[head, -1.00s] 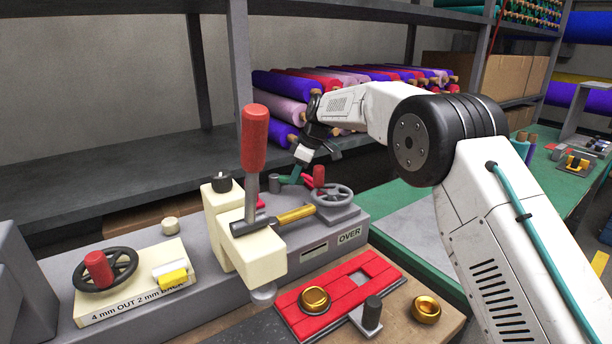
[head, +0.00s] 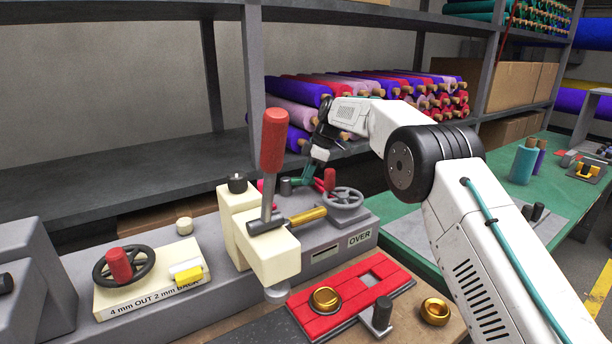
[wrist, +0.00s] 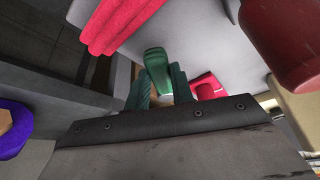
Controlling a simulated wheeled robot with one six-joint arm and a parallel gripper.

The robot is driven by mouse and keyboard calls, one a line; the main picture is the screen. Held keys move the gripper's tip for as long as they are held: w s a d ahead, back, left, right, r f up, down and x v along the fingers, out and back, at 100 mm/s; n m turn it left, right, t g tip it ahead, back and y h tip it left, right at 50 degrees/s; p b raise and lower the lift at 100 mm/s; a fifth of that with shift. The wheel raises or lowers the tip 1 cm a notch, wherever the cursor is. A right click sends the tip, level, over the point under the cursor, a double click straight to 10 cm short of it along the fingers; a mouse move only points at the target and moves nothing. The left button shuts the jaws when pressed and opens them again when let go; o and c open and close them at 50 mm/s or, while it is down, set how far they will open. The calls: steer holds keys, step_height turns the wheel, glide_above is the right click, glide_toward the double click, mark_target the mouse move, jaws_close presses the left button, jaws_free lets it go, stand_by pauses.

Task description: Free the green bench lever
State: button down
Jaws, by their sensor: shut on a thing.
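My gripper (head: 309,172) is behind the grey bench machine, between the big red-handled lever and the small handwheel. In the wrist view the green bench lever (wrist: 155,66) has a rounded end and stands between my green fingers (wrist: 160,88). The gripper is shut on it. The lower part of the lever is hidden by the fingers and the dark palm. In the head view, lever and fingers are small and similar in colour, so I cannot separate them surely.
A handwheel (head: 342,198) and a red knob (head: 330,178) stand close to my gripper. Felt rolls (head: 300,92) lie on the shelf behind.

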steer(key=c, duration=1.2)
jaws_free()
steer(key=shift+w+d, duration=0.1)
steer(key=v, duration=0.7)
steer(key=shift+d+r, duration=0.2)
steer(key=shift+r, duration=0.15)
steer(key=s+d+r+m+h, duration=0.1)
steer(key=s+d+r+m, duration=0.4)
steer(key=s+d+r, duration=0.4)
steer(key=s+d+r+m+t+h, duration=0.1)
steer(key=s+d+r+m, duration=0.25)
steer(key=s, duration=0.55)
steer(key=s+d+r+m, duration=0.25)
steer(key=s+d, duration=0.25)
steer(key=s, duration=0.4)
steer(key=s+d+f+m, duration=0.2)
steer(key=s+d+f, duration=0.1)
steer(key=s, duration=0.7)
steer(key=s+d+f+m+h, duration=0.1)
steer(key=s+d+f+m, duration=0.2)
steer(key=s+f, duration=0.3)
steer(key=s+d+f+m+t+h, duration=0.1)
steer(key=s+d+f+m, duration=0.2)
steer(key=s, duration=1.3)
step_height(320, 180, down, 2)
steer(key=shift+f, duration=0.1)
